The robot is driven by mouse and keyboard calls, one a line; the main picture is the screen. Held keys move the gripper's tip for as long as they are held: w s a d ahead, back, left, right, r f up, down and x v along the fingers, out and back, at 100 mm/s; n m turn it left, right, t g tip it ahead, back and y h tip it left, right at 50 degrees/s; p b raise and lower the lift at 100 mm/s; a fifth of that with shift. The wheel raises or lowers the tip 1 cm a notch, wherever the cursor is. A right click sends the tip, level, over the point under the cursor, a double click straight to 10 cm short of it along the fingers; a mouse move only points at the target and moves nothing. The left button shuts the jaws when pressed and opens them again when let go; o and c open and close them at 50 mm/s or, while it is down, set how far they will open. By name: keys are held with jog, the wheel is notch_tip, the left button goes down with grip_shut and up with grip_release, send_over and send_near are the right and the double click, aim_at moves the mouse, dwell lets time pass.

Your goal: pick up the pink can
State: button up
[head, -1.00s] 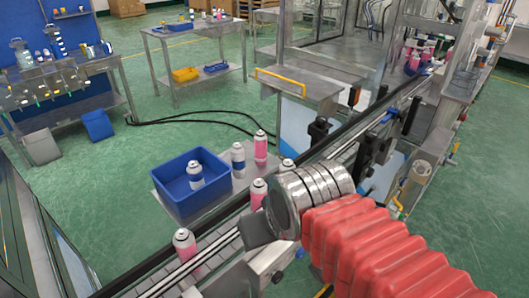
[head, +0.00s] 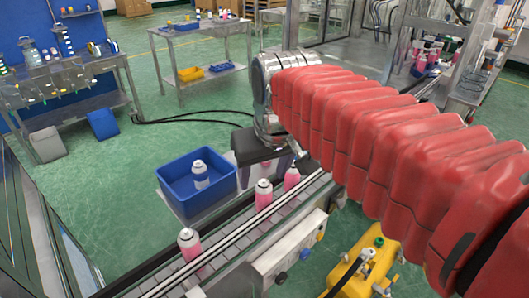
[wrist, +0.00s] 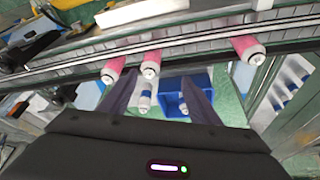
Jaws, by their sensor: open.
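Three pink cans with white tops stand on the near conveyor in the head view: one at the front left (head: 189,245), one in the middle (head: 263,194) and one to its right (head: 291,179), partly behind my arm. The wrist view shows three pink cans too: left (wrist: 113,70), middle (wrist: 151,65) and right (wrist: 249,49). My gripper (wrist: 158,86) is open and empty, its two dark fingers pointing toward the conveyor. The middle pink can lies between and beyond the fingertips in that picture, apart from them.
Another blue-and-white can (wrist: 145,101) shows between my fingers in the wrist view. A yellow machine (head: 355,275) stands at the front right. More pink cans (head: 430,52) are far right.

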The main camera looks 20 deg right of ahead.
jog(key=w+d+r+g, duration=0.15)
jog(key=w+d, duration=0.25)
jog(key=w, duration=0.8)
jog(key=w+d+f+g, duration=0.15)
jog(key=w+d, duration=0.25)
jog(key=w, duration=0.7)
jog(key=shift+n+g, duration=0.3)
jog(key=shift+g, duration=0.4)
jog(key=w+d+f, duration=0.1)
jog(key=w, duration=0.1)
jog(key=w+d+f, duration=0.1)
jog(key=w, duration=0.1)
jog(key=w+d+f, duration=0.1)
jog(key=w+f, duration=0.1)
jog(key=shift+w+d+f, duration=0.1)
jog(key=shift+w+d, duration=0.15)
jog(key=shift+w, duration=0.1)
jog(key=shift+w+d+f, duration=0.15)
jog(key=shift+f, duration=0.05)
jog(key=shift+f, duration=0.1)
notch_tip(320, 180, down, 8)
jog(key=shift+f, duration=0.2)
